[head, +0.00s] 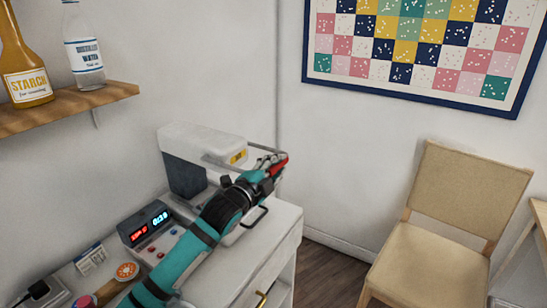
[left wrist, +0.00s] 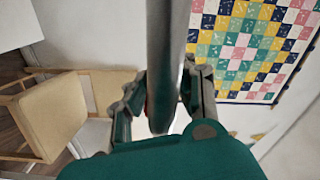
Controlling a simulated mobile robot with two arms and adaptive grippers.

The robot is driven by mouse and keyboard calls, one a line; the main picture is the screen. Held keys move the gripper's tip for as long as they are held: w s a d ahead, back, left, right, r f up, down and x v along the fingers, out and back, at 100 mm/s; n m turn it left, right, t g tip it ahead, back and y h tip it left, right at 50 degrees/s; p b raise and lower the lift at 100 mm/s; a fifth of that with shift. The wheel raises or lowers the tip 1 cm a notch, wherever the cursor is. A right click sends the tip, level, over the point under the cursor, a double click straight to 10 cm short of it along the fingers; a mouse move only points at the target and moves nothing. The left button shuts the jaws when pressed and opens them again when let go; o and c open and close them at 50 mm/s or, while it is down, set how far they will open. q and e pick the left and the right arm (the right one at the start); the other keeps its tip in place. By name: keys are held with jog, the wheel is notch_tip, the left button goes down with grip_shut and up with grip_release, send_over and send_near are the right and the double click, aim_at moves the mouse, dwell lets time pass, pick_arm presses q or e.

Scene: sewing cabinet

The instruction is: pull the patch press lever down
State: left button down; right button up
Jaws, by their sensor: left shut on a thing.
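The patch press (head: 208,142) is a white and dark grey machine standing on the white cabinet against the wall. Its lever shows a red grip (head: 280,164) at the front right end of a metal bar. My left gripper (head: 271,166) is shut on the lever near this red end, and my teal arm reaches up to it from the lower left. In the left wrist view, a grey metal bar (left wrist: 166,45) runs down between the two fingers. The fingers and my arm hide part of the lever and the press front. My right gripper is out of view.
A control box (head: 150,228) with red and blue digits stands left of my arm. A shelf (head: 70,107) with two bottles hangs above left. A chair (head: 440,240) stands right of the cabinet.

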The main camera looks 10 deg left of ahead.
pick_arm(q)
jog(key=shift+f, duration=1.15)
jog(key=c, duration=1.2)
grip_release()
jog(key=shift+o, duration=0.4)
jog(key=shift+d, duration=0.1)
jog(key=v, duration=0.7)
jog(key=shift+s, duration=0.25)
